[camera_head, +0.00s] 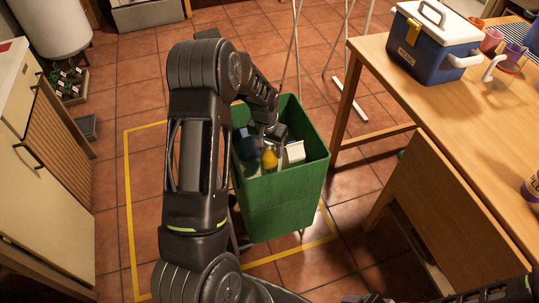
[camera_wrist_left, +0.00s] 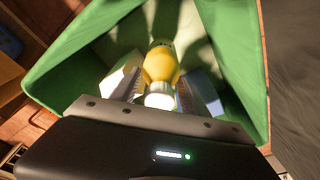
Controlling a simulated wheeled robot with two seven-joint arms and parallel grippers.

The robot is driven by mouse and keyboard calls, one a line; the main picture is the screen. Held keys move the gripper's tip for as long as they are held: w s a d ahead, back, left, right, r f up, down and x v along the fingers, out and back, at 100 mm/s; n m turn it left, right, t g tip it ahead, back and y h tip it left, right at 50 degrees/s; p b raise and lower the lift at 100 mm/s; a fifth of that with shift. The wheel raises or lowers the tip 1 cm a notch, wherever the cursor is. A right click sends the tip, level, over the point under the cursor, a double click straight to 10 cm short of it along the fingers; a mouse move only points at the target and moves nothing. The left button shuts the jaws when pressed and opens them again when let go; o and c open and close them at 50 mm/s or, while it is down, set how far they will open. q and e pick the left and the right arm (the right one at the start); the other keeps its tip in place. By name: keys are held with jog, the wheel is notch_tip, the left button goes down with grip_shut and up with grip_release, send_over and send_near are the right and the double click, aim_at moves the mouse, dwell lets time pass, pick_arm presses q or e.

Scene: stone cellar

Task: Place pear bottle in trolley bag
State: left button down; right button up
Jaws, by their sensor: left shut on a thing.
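The pear bottle (camera_head: 269,158) is yellow with a white cap and is inside the mouth of the green trolley bag (camera_head: 283,205). My left gripper (camera_head: 268,135) reaches down into the bag from above and is shut on the bottle. In the left wrist view, the yellow pear bottle (camera_wrist_left: 161,64) sits between the fingers of my left gripper (camera_wrist_left: 160,88), with its white cap towards the camera. The green walls of the trolley bag (camera_wrist_left: 75,70) surround it. I cannot tell whether the bottle touches the bag's bottom. My right gripper is not in view.
A white box (camera_head: 294,151) and a blue thing (camera_head: 247,143) are in the bag near the bottle. A wooden table (camera_head: 450,125) stands at the right with a blue cooler (camera_head: 432,45) and mugs. Tiled floor (camera_head: 145,190) is clear left of the bag.

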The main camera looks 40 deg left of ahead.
pick_arm(q)
jog(key=shift+f, duration=1.8)
jog(key=shift+f, duration=0.15)
jog(key=c, duration=0.6)
grip_release()
jog(key=shift+o, duration=0.2)
jog(key=r, duration=0.4)
jog(key=s+r, duration=0.1)
jog(key=r, duration=0.3)
jog(key=s+r, duration=0.1)
jog(key=r, duration=0.3)
jog(key=shift+d+r, duration=0.1)
jog(key=shift+d, duration=0.05)
jog(key=shift+w, duration=0.1)
